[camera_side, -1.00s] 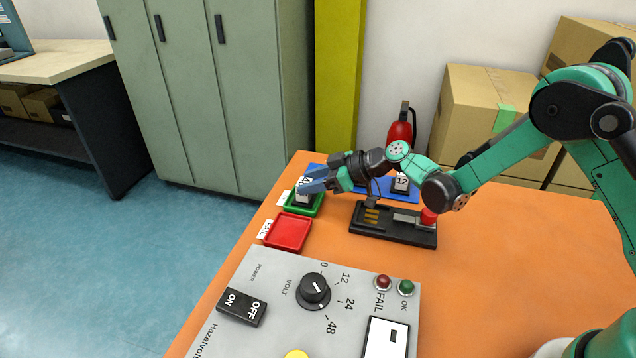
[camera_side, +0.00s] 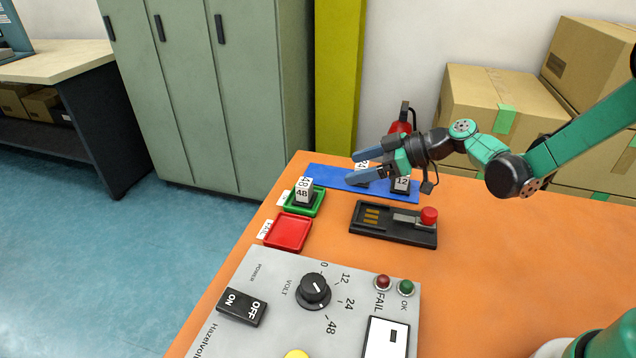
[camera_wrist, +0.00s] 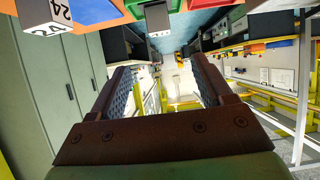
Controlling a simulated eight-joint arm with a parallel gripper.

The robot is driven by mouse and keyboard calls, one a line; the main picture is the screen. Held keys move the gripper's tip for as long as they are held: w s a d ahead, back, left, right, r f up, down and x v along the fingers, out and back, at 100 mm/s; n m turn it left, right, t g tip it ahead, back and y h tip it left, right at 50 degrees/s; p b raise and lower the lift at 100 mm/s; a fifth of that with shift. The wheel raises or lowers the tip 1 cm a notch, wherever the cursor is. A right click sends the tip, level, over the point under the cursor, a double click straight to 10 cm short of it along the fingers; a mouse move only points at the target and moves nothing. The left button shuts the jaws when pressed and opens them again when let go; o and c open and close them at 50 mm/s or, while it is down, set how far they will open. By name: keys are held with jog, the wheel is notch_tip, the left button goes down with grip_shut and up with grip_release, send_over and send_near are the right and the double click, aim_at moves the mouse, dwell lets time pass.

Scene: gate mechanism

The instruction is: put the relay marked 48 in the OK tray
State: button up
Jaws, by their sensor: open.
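The relay marked 48 (camera_side: 303,193), a white block on a dark base, stands upright in the green tray (camera_side: 318,208), which is the OK tray by its place beside the red one; its small label is too small to read. My gripper (camera_side: 352,168) is open and empty, to the right of the relay and apart from it, above the blue mat. In the wrist view the fingers of my gripper (camera_wrist: 165,72) are spread with nothing between them.
On the blue mat (camera_side: 328,173) stand the relay marked 12 (camera_side: 401,184) and another, partly hidden relay (camera_side: 362,172); the wrist view shows a relay marked 24 (camera_wrist: 45,14). The red FAIL tray (camera_side: 288,232), black test fixture (camera_side: 393,225) and grey control panel (camera_side: 270,290) are nearer.

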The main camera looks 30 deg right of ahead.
jog(key=s+d+r+m+h, duration=0.1)
jog(key=s+m+h, duration=0.2)
jog(key=s, duration=0.2)
jog(key=s+d+r+m+g+h, duration=0.1)
jog(key=s+r+m+h, duration=0.1)
jog(key=s, duration=0.3)
jog(key=s+d+r+m+h, duration=0.1)
jog(key=s+r+m+h, duration=0.1)
jog(key=s+m+h, duration=0.2)
jog(key=shift+s+d+r, duration=0.15)
jog(key=shift+s+r, duration=0.1)
jog(key=shift+s, duration=0.45)
